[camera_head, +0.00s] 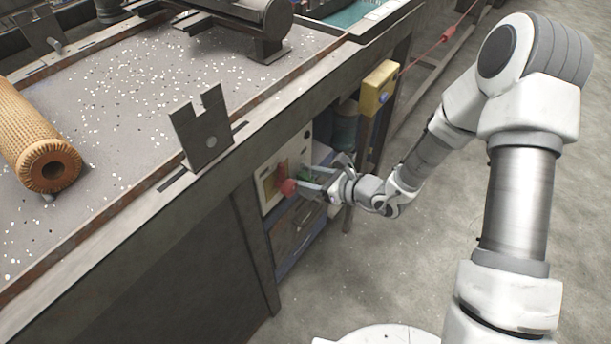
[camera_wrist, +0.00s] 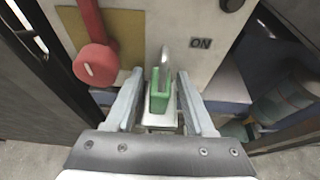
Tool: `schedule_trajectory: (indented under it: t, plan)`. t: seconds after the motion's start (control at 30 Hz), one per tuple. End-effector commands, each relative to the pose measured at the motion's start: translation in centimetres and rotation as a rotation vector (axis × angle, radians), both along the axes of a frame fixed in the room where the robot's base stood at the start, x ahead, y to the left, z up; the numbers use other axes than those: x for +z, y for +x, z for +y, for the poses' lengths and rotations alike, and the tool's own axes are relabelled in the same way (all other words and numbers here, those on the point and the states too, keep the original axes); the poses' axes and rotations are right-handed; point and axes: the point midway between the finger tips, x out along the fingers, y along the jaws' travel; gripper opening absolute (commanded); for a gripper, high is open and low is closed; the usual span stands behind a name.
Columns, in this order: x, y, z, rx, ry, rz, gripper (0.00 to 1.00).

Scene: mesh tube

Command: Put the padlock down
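The padlock (camera_wrist: 161,98) has a green body and a silver shackle pointing up. It sits in front of a pale panel in the wrist view. In the head view a small bit of green (camera_head: 308,174) shows by my gripper. My gripper (camera_wrist: 160,76) has its two grey fingers on either side of the padlock, with a narrow gap seeming to show on each side. It looks open around the padlock. A light flat piece (camera_wrist: 160,120) lies just below the padlock; I cannot tell whether they touch.
A red lever (camera_wrist: 97,60) on a yellow plate stands left of the padlock. An "ON" label (camera_wrist: 201,43) and a dark knob are to the right. A yellow box (camera_head: 379,88) on a post stands behind. The workbench (camera_head: 130,90) holds a mesh tube (camera_head: 32,135).

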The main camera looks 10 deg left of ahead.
Motion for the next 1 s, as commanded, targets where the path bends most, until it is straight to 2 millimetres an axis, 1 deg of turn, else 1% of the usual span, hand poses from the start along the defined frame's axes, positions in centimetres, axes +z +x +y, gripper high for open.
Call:
schedule_trajectory:
  t: [0.27, 0.4, 0.57, 0.8, 0.9, 1.0]
  plan:
    - [0.1, 0.0, 0.0, 0.0, 0.0, 0.0, 0.57]
    - [0.6, 0.0, -0.2, -0.001, -0.001, 0.0, 0.57]
    - [1.8, -1.0, -2.8, -0.004, -0.002, 0.001, 0.57]
    - [3.8, -2.9, -7.3, -0.004, -0.001, 0.0, 0.57]
    - [4.4, -3.5, -8.7, -0.004, -0.001, 0.001, 0.57]
    - [4.8, -3.9, -9.6, -0.003, -0.001, 0.0, 0.57]
